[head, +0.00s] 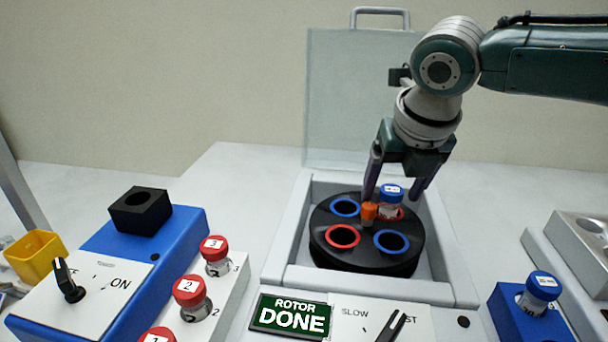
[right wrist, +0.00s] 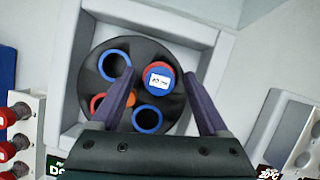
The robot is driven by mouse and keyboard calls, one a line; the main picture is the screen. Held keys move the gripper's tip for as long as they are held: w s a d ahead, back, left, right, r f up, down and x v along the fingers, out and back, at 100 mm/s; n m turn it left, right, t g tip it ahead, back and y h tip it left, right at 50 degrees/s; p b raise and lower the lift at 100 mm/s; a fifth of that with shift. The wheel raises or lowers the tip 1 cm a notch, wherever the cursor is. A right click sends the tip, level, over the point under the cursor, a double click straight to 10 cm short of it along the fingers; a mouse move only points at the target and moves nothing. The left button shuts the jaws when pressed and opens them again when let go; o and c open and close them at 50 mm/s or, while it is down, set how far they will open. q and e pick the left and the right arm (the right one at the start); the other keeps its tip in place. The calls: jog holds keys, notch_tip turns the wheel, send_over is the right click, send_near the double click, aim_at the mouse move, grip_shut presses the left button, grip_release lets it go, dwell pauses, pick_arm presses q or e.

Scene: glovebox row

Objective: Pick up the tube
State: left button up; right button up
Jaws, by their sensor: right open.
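A tube (head: 391,205) with a blue labelled cap stands upright in a red-ringed hole of the black rotor (head: 365,258). Its cap (right wrist: 159,81) shows from above in the right wrist view, between my fingers. My right gripper (head: 394,193) is open, pointing down, with one finger on each side of the tube cap; I see no clear contact. In the right wrist view my right gripper (right wrist: 160,94) has gaps on both sides of the cap. The tube's lower part is hidden in the rotor. My left gripper is not in view.
The rotor's other ringed holes look empty; an orange knob (head: 369,211) stands at its middle. A clear lid (head: 345,100) is raised behind. Another blue-capped tube (head: 541,290) stands in a blue block at right. Red-capped vials (head: 190,292) stand at left. A sign (head: 291,317) reads "ROTOR DONE".

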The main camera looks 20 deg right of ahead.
jog(key=shift+w+d+f, duration=0.1)
jog(key=shift+w+f, duration=0.05)
jog(key=shift+f, duration=0.3)
grip_shut()
dwell(0.3)
